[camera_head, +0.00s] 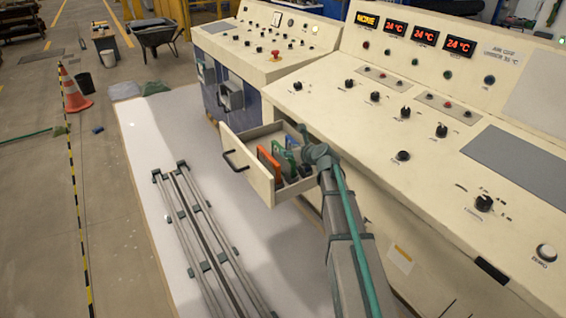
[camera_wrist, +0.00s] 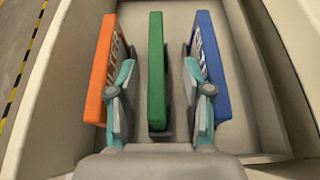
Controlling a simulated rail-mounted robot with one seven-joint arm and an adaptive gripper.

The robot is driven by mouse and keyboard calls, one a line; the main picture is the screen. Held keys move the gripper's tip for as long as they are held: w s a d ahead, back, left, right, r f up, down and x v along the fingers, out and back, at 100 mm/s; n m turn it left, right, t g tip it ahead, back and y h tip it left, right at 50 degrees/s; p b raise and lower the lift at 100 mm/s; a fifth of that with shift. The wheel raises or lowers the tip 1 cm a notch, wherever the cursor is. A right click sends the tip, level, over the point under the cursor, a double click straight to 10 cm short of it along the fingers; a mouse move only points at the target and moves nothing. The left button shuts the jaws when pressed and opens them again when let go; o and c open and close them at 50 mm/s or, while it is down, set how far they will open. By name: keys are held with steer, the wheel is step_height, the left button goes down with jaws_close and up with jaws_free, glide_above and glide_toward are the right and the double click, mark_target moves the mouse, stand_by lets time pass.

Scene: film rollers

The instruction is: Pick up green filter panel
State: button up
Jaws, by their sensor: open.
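The green filter panel (camera_wrist: 156,60) stands on edge in the open drawer, between an orange panel (camera_wrist: 104,65) and a blue panel (camera_wrist: 208,65). In the wrist view my gripper (camera_wrist: 161,105) is open, with one finger on each side of the green panel. The fingers sit in the gaps between the panels, close to or touching the orange and blue ones; I cannot tell which. In the head view the green panel (camera_head: 279,158) is partly hidden behind the orange panel (camera_head: 268,165), and my arm reaches over the drawer's right side.
The drawer (camera_head: 247,172) is pulled out from the cream control console (camera_head: 400,120), and its walls surround the panels closely. Metal rails (camera_head: 205,240) lie on the white surface to the left. An orange cone (camera_head: 72,90) stands on the floor far left.

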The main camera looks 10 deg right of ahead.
mark_target(283, 162)
steer(key=shift+x, duration=2.75)
steer(key=shift+s+a+f, duration=0.1)
steer(key=shift+s+a, duration=0.1)
jaws_close()
